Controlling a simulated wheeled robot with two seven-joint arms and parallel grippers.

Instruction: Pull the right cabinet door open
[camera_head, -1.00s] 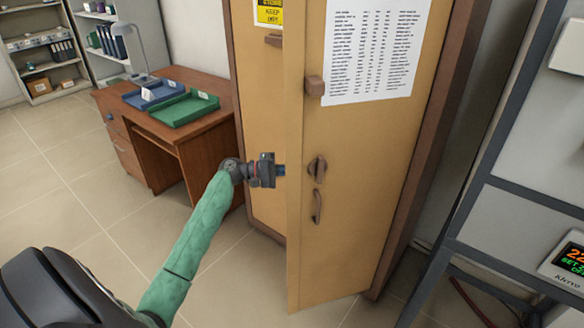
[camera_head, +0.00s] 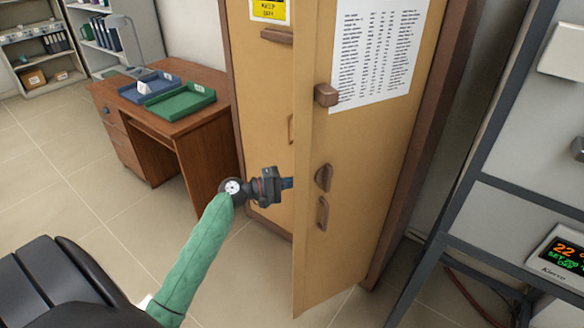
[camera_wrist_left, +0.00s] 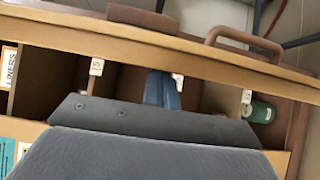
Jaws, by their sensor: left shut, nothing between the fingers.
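The right cabinet door (camera_head: 365,135) is tan, carries a printed paper sheet (camera_head: 368,50), and stands ajar, its free edge out from the cabinet. My right gripper is out of view.
The closed-looking left door (camera_head: 262,100) stands behind my gripper. A wooden desk with a green tray (camera_head: 186,101) is at left, with open floor before it. A dark metal rack (camera_head: 470,190) stands at right. The left wrist view shows cabinet compartments and a green container (camera_wrist_left: 260,110).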

